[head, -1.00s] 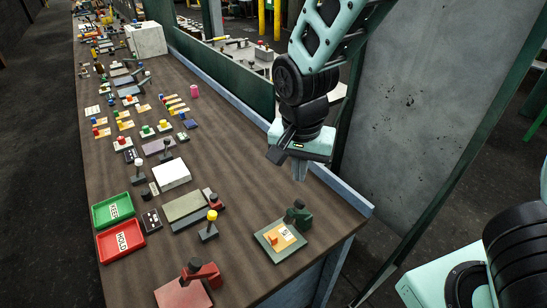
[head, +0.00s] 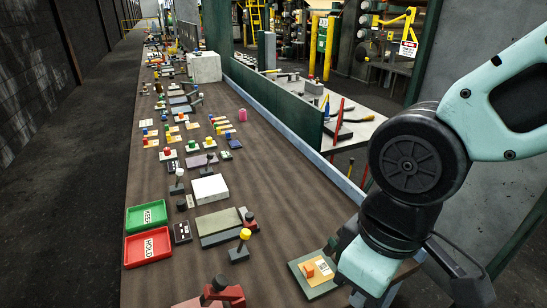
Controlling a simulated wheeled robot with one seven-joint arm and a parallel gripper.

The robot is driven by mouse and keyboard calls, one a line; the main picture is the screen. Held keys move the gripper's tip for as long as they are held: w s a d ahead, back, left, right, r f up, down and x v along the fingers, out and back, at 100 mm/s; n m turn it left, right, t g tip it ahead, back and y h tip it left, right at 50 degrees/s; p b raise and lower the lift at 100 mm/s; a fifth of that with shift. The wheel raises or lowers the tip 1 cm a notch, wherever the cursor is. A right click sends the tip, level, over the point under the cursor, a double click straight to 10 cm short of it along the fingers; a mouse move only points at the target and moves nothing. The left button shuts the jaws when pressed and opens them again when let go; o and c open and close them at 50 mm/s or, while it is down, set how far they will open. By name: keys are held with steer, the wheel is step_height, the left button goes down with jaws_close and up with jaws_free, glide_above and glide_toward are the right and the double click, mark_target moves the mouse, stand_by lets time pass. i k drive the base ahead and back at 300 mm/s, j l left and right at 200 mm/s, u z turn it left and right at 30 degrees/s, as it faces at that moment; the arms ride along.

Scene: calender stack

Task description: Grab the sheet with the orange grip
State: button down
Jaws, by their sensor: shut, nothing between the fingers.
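The tan sheet (head: 322,263) with an orange grip block (head: 309,270) and a small white label lies on a grey-green plate (head: 321,291) at the bench's near right corner. A dark green clamp-like part (head: 333,244) stands at the plate's back edge, partly hidden by my gripper. My gripper (head: 358,297) is low at the plate's right side, its pale body overlapping the plate's right edge in the head view. Its fingers are shut and empty, mostly hidden below the body. Whether it touches the plate or clamp I cannot tell.
To the left stand a red HOLD tray (head: 148,247), a green KEEP tray (head: 146,217), a yellow-knobbed post (head: 244,236) and a red clamp (head: 222,291). Many small parts run up the bench. A green partition (head: 281,113) lines the far right side.

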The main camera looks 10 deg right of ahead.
mark_target(316, 271)
steer(key=k+j+z, duration=0.15)
steer(key=j, duration=0.2)
steer(key=k+j+z, duration=0.15)
steer(key=j, duration=0.2)
steer(key=k+j+z, duration=0.15)
steer(key=j, duration=0.2)
steer(key=k+j+z, duration=0.15)
steer(key=j, duration=0.15)
